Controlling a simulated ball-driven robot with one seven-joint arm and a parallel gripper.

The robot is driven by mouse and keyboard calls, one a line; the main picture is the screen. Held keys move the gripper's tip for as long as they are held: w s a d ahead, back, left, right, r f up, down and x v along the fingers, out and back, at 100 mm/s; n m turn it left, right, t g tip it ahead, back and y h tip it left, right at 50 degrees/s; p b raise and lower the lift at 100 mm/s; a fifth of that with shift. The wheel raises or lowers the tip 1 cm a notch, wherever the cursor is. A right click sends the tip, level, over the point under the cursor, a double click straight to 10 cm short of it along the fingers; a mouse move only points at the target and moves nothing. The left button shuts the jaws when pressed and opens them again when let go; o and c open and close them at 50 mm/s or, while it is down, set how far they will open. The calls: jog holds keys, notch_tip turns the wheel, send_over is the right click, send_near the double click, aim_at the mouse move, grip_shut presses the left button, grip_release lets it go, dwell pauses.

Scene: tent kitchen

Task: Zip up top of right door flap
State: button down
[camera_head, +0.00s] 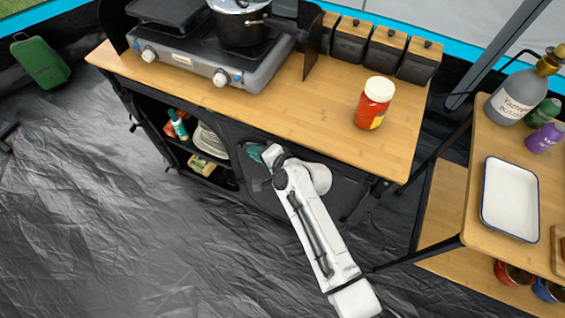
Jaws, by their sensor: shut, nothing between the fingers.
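The camp kitchen cabinet has a dark fabric front. Its right door flap (346,192) hangs under the wooden top, partly behind my white arm. At the flap's upper left corner there is a gap, and a teal item (255,152) shows inside. I cannot make out the zipper or its pull. My arm reaches up from the bottom, and my gripper (262,184) is at its far end, close to the left part of the flap. The gripper is dark against dark fabric; it appears shut and empty. Whether it touches the fabric I cannot tell.
The cabinet's left compartment (180,158) is open, with plates and packages on shelves. A stove (205,55) with a pot and a red jar (374,103) stand on top. A side table with a white tray (510,200) is at right.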

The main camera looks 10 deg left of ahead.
jog(key=v, duration=0.8)
jog(key=shift+d, duration=0.25)
jog(key=shift+s, duration=0.15)
